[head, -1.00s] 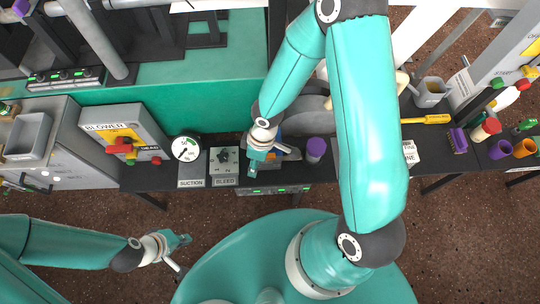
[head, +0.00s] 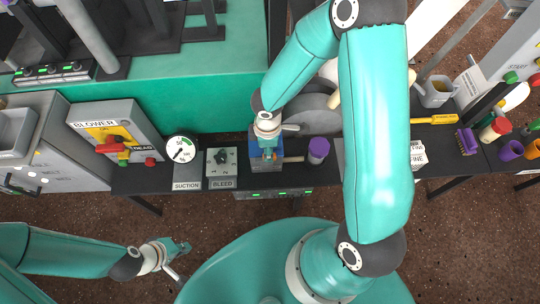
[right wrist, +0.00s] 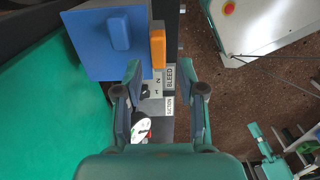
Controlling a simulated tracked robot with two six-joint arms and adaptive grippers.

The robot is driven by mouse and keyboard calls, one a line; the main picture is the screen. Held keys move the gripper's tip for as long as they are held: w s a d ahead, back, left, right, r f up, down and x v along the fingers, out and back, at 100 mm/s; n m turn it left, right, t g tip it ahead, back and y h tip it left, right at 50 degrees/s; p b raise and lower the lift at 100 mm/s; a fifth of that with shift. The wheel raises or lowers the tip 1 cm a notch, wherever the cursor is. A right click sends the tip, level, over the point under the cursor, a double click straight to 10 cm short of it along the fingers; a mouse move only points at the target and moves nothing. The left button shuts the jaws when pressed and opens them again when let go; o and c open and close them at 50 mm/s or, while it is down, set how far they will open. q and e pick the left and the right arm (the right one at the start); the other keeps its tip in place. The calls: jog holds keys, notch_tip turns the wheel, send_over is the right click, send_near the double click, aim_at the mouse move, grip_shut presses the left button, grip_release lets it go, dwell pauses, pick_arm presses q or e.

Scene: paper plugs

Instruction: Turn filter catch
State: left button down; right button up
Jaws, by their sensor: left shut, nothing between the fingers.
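A blue filter housing (right wrist: 105,45) with a raised blue handle fills the upper left of the right wrist view. An orange catch (right wrist: 158,48) lies along its right edge, lengthwise up the picture. My right gripper (right wrist: 161,70) is open, with one finger on each side of the catch's lower end in that view; I cannot tell if they touch it. In the head view the right gripper (head: 267,155) is over the blue housing (head: 257,166) and hides much of it. My left gripper (head: 184,247) is shut and empty at the lower left, away from the bench.
The BLEED switch (head: 222,160) and SUCTION gauge (head: 181,150) stand left of the housing. The BLOWER panel (head: 115,130) is farther left. A purple-capped container (head: 318,149) stands close on the right.

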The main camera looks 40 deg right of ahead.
jog(key=shift+f, duration=0.15)
jog(key=shift+w+f+b, duration=0.1)
jog(key=shift+f+b, duration=1.75)
jog(key=shift+b, duration=0.2)
grip_shut()
